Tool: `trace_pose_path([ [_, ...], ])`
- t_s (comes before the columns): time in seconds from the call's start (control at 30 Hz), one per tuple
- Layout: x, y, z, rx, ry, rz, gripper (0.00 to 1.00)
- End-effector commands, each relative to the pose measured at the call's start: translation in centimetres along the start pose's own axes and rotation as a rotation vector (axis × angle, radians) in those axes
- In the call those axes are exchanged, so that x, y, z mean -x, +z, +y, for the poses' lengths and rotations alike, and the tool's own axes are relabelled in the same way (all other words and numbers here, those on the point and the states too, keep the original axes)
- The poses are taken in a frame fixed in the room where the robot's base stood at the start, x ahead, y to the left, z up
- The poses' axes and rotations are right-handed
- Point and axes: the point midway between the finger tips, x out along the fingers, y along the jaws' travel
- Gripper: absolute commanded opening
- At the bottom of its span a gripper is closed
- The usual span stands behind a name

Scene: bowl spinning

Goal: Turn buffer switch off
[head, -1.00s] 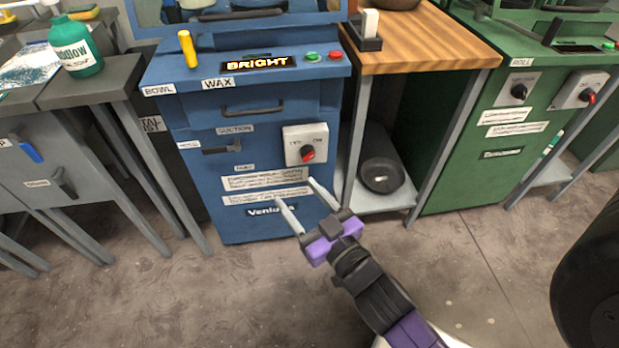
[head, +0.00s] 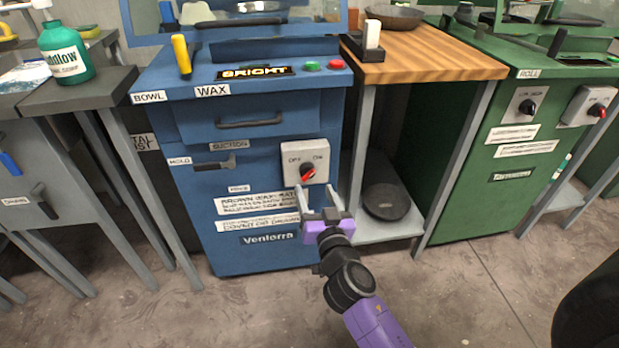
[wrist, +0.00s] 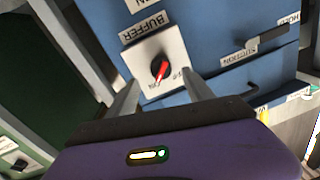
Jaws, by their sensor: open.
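The buffer switch (head: 305,162) is a pale box with a dark round dial and a red pointer on the front of the blue machine. My gripper (head: 317,190) is open and empty, just below and in front of the switch. In the wrist view its fingers (wrist: 163,88) flank the dial, apparently without touching it.
The blue machine (head: 262,240) has a suction lever (head: 215,163) left of the switch and a drawer handle (head: 250,122) above. A wooden-topped stand (head: 425,60) with a dark pan (head: 386,200) on its lower shelf is to the right. A green machine (head: 470,190) stands beyond.

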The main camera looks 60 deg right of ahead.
Motion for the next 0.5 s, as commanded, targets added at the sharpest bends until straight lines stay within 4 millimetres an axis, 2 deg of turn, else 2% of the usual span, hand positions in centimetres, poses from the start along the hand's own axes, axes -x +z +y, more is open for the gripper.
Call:
trace_pose_path([
  [0.1,-2.0,-0.3,-0.1,-0.001,-0.001,0.002,0.6],
  [0.3,-4.8,-0.2,-0.1,0.0,0.0,0.001,0.6],
  [0.5,-6.1,-0.1,0.0,0.001,0.0,0.0,0.6],
])
